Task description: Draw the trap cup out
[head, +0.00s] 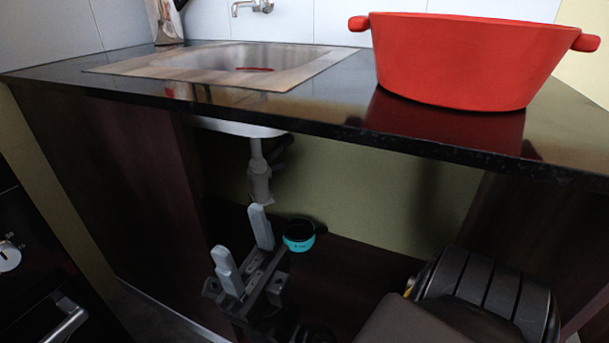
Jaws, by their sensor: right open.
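A small round teal cup (299,245) with a dark inside stands on the cabinet floor under the sink, with small marks on its side. A light grey drain trap (259,184) hangs from the sink's underside, above and left of the cup. My right gripper (241,234) is open, its two grey fingers pointing up, with nothing seen between them. In the picture it is just left of the cup and below the trap. I cannot tell how far it is from either in depth. My left gripper is not in view.
A black countertop (310,112) overhangs the open cabinet. It bears the steel sink (320,60) and a large red pot (465,62). A dark side panel (125,190) bounds the cabinet at left.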

